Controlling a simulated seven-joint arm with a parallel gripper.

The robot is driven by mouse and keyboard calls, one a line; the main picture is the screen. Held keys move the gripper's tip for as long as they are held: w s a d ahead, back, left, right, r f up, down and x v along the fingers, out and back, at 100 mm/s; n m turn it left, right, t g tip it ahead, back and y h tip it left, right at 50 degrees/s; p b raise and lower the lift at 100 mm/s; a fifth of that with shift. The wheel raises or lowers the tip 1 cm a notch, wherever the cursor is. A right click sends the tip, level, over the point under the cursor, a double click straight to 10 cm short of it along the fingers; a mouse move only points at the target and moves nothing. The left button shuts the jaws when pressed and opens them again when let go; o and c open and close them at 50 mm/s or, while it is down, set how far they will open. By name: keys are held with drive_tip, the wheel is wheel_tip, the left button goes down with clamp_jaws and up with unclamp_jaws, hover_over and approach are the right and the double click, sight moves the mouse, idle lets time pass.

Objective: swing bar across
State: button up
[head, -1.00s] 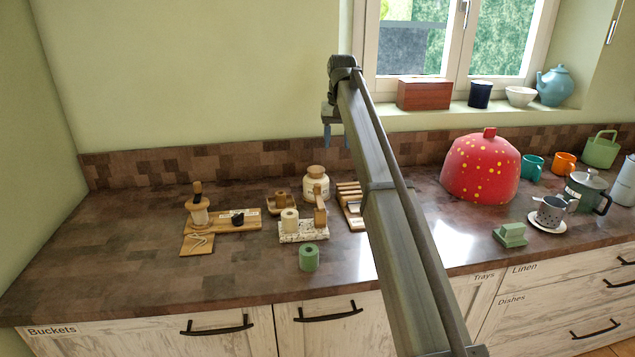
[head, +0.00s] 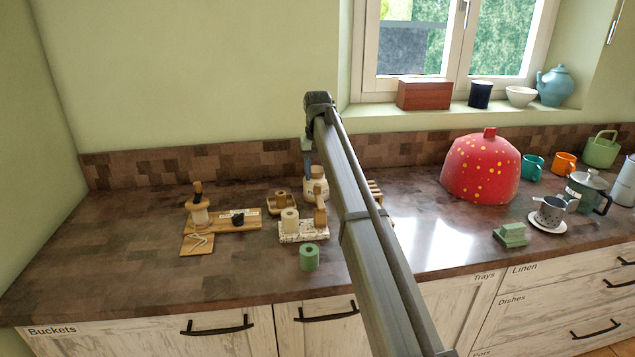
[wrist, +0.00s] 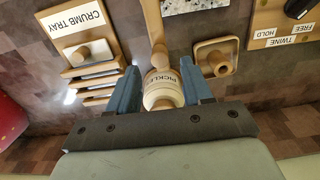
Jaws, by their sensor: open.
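A light wooden bar (wrist: 152,22) shows in the wrist view, beside a white speckled base (wrist: 190,5). In the head view a wooden upright piece (head: 320,207) stands at the right end of that base (head: 303,236); I cannot tell whether it swings. A cream jar labelled PICKLES (wrist: 163,88) shows between my fingers in the wrist view. My gripper (head: 308,168) is open and points down, in front of the jar's upper part (head: 318,188) in the head view. The fingers (wrist: 160,84) hold nothing that I can see; contact with the jar cannot be told.
A crumb tray rack (wrist: 90,50) and a small wooden holder (wrist: 216,60) flank the jar. A twine board (head: 232,224) stands left, a green roll (head: 309,257) in front. A red spotted dome (head: 480,168) stands right. The counter's left part is clear.

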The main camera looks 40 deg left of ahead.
sight(317, 185)
drive_tip(key=shift+f, duration=1.8)
clamp_jaws()
